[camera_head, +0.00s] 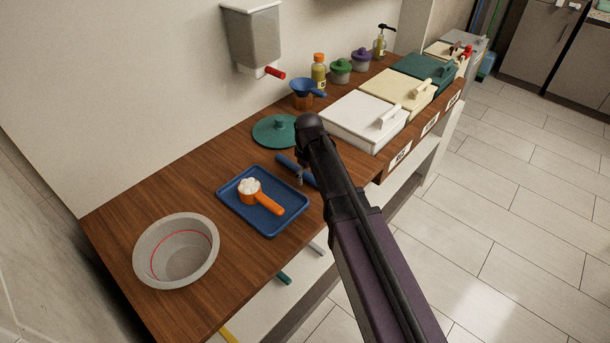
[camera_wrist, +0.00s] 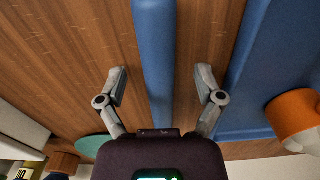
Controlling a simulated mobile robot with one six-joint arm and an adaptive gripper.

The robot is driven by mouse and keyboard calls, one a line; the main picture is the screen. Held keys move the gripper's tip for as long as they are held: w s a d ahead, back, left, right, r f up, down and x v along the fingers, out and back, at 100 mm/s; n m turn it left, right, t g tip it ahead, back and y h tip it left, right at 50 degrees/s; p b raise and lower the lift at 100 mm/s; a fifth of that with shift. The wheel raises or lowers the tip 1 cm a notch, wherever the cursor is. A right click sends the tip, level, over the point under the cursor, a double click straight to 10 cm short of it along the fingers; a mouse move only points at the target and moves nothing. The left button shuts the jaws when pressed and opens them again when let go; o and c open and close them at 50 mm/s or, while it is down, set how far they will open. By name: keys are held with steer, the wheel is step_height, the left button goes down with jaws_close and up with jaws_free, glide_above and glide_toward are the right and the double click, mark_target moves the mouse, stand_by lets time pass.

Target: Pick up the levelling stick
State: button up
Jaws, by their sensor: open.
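The levelling stick (camera_head: 284,160) is a blue bar lying on the wooden counter, beside the blue tray. My arm partly covers it in the head view. In the wrist view the levelling stick (camera_wrist: 154,50) runs lengthwise between the two fingers, with gaps on both sides. My gripper (camera_wrist: 161,72) is open and empty, pointing down over the stick. Its height above the counter is hard to judge.
The blue tray (camera_head: 227,199) holds an orange scoop (camera_head: 265,203) heaped with white stuff, close beside the stick. A teal lid (camera_head: 268,132) lies behind. A grey bowl (camera_head: 203,268) stands front left. Lidded bins (camera_head: 350,122) line the right; a dispenser (camera_head: 253,40) hangs on the wall.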

jaws_close()
steer(key=shift+r, duration=0.15)
step_height(320, 180, up, 3)
steer(key=p, duration=0.3)
steer(key=shift+r+p, duration=0.2)
steer(key=shift+p, duration=0.15)
steer(key=s, duration=0.5)
steer(key=s+d+r+p, duration=0.1)
steer(key=s, duration=1)
steer(key=shift+d+r, duration=0.15)
steer(key=shift+d, duration=0.2)
steer(key=shift+r, duration=0.1)
step_height(320, 180, up, 21)
steer(key=p, duration=2.1)
steer(key=shift+f, duration=0.2)
